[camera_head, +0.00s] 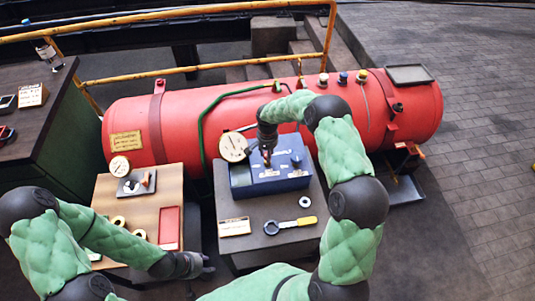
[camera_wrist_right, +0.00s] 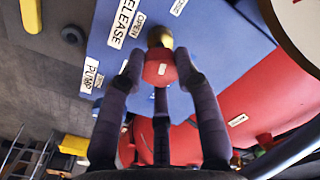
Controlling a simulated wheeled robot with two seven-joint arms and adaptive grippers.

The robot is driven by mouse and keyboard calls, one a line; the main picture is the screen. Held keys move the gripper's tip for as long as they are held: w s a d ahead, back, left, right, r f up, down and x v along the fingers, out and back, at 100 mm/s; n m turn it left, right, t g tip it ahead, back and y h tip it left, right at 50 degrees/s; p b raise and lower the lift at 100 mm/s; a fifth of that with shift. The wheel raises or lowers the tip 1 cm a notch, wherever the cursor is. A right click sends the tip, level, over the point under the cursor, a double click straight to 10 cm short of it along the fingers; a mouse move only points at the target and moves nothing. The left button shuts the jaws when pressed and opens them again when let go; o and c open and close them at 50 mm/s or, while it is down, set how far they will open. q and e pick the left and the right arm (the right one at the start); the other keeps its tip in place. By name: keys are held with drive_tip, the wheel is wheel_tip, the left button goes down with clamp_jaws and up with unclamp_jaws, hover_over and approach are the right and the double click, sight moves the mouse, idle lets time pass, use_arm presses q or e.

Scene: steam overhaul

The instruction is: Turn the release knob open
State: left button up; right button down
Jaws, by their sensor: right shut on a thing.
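The blue control box (camera_head: 243,178) stands on a dark stand in front of the red tank. My right gripper (camera_head: 267,158) reaches down over the box in the head view and mostly hides the release knob there. In the right wrist view the knob (camera_wrist_right: 159,72) is red on a brass stem, beside labels reading RELEASE and OPEN. My right gripper (camera_wrist_right: 160,80) is shut on this knob, with fingers on both sides of it. My left gripper (camera_head: 195,265) is low beside the wooden table, away from the box; its fingers are too small to read.
A white-faced gauge (camera_head: 233,147) stands at the box's left. A yellow-handled wrench (camera_head: 290,225) and a ring (camera_head: 304,202) lie on the dark stand (camera_head: 262,212). The wooden table (camera_head: 115,205) holds a red block (camera_head: 169,226). The red tank (camera_head: 185,115) spans behind.

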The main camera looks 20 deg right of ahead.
drive_tip(key=n, duration=1.1)
drive_tip(key=shift+n, duration=1.8)
drive_tip(key=c, duration=0.9)
unclamp_jaws()
wheel_tip(320, 180, up, 12)
